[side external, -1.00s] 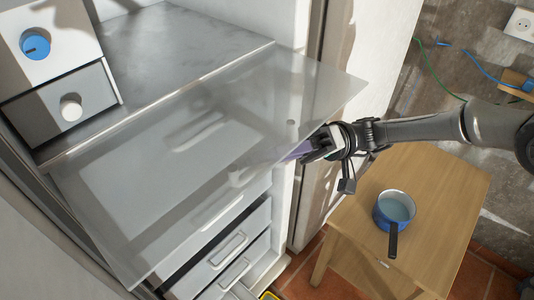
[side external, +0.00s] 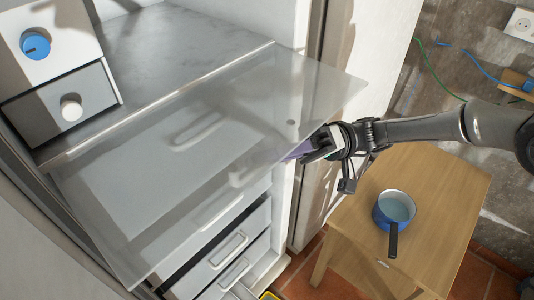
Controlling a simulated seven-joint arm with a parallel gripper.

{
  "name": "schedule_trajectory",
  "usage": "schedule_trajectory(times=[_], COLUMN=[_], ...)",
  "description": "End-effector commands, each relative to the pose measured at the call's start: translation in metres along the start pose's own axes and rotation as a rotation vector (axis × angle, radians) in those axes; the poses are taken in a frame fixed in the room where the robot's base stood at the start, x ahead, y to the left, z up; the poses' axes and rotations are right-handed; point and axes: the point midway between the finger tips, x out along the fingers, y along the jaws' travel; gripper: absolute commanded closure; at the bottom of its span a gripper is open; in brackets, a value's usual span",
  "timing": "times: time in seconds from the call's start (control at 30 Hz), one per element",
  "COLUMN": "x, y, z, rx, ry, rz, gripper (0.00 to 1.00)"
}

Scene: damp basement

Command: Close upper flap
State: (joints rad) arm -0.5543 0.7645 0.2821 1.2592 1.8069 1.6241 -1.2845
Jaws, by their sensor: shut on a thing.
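The upper flap (side external: 120,235) is a frosted, see-through panel that stands open, sticking out from the cabinet front roughly level with the grey shelf. My gripper (side external: 290,154) reaches in from the right, below the flap's right part, and its fingers show blurred through the panel. It is shut on a pale handle-like piece (side external: 243,175) under the flap. The frosting hides the exact grip, and I cannot tell surely that this piece belongs to the flap.
Drawers with handles (side external: 230,250) lie below the flap. A small drawer unit with a blue knob (side external: 35,43) stands on the shelf (side external: 180,45). A wooden table (side external: 440,200) with a blue pot (side external: 394,209) stands under my arm at the right.

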Motion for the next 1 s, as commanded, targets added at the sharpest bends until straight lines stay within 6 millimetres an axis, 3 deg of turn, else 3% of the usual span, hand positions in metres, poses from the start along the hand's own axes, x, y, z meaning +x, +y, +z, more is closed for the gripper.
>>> schedule_trajectory(times=[0.53, 1.0], x=[0.000, 0.013], y=[-0.006, -0.059], z=[-0.002, -0.033], rx=[0.026, 0.317], ry=[-0.001, -0.005], rz=[0.010, 0.139], gripper=[1.00, 1.00])
